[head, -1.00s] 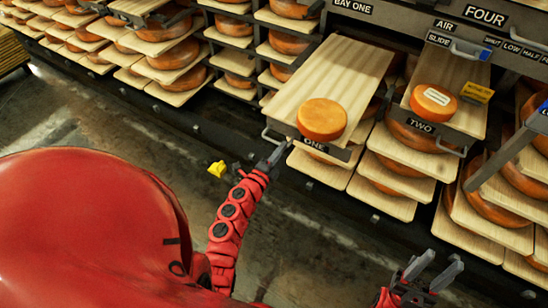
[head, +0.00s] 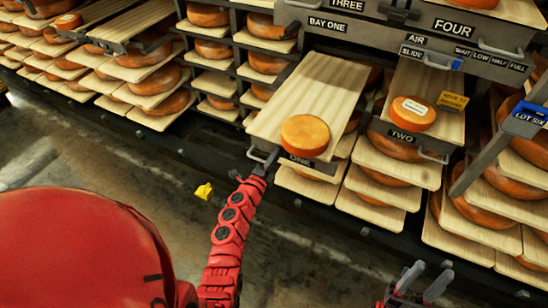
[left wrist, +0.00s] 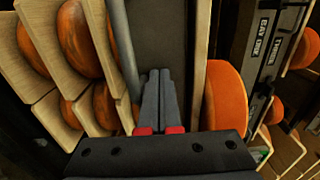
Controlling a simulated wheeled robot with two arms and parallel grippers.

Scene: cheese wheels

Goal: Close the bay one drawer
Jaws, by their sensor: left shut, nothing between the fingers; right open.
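The bay one drawer (head: 318,95) is a pale wooden board with a dark front labelled ONE. It stands out from the rack, with an orange cheese wheel (head: 305,135) on its near end. Its metal handle (head: 253,156) sticks out at the front. My left gripper (head: 270,160) is shut and empty, close to the left part of the drawer front by the handle. In the left wrist view, the closed fingers (left wrist: 160,92) point at the dark front panel (left wrist: 165,35), beside the handle bar (left wrist: 122,50). I cannot tell if they touch. My right gripper (head: 426,277) is open and empty, low at the right.
Drawer two (head: 430,85) also stands out, to the right, with a labelled cheese (head: 412,114). Racks of cheese on boards fill the back and left. A yellow object (head: 203,191) shows left of my left arm.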

